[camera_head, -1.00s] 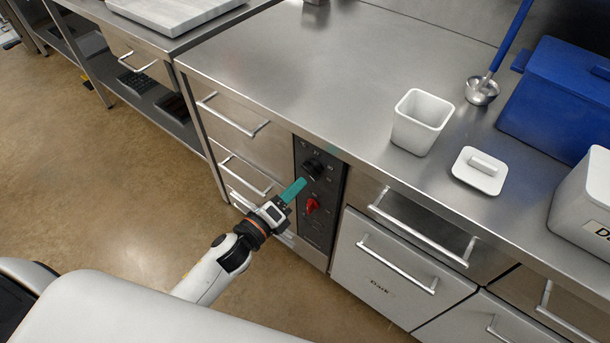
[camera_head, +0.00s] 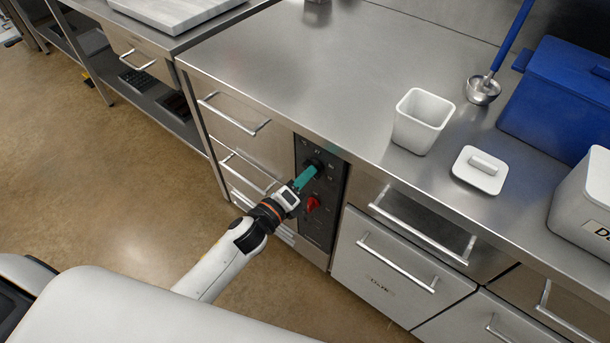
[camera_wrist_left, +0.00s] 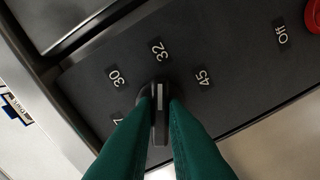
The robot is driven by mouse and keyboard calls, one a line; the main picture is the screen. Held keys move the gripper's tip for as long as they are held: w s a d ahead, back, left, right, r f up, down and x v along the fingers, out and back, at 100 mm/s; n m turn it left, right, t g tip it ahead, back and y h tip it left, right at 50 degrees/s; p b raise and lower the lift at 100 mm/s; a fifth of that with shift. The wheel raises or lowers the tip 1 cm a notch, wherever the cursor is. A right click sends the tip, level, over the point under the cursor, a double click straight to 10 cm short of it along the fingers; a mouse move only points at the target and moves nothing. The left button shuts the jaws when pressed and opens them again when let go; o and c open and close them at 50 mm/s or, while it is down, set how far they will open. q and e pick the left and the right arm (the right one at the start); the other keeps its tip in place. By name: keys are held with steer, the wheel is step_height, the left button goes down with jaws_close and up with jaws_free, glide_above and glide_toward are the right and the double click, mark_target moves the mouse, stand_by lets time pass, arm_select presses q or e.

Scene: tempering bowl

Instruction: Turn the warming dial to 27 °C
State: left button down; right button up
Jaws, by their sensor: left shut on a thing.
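The black warming dial (camera_wrist_left: 160,112) sits on a dark control panel (camera_head: 322,225) on the counter front. In the left wrist view its pale pointer line points up in the picture, towards the printed 32. The labels 30 and 45 show to either side; a label ending in 7 is partly covered by a finger at the left. My left gripper (camera_head: 309,174), with teal fingers, is shut on the dial, one finger on each side of it. The dial is mostly hidden by the fingers in the head view. My right gripper is not in view.
A red knob (camera_head: 312,204) is just below the dial on the same panel. Drawers with bar handles (camera_head: 235,115) flank the panel. On the counter stand a white container (camera_head: 421,125), a white lid (camera_head: 480,172) and a blue box (camera_head: 560,100).

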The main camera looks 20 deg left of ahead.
arm_select(q)
steer(key=shift+n, duration=0.3)
steer(key=n+p, duration=0.8)
steer(key=n, duration=1.5)
steer(key=shift+a, duration=0.1)
steer(key=shift+n, duration=0.3)
steer(key=c, duration=1.5)
jaws_free()
steer(key=shift+o, duration=0.2)
steer(key=shift+s, duration=0.1)
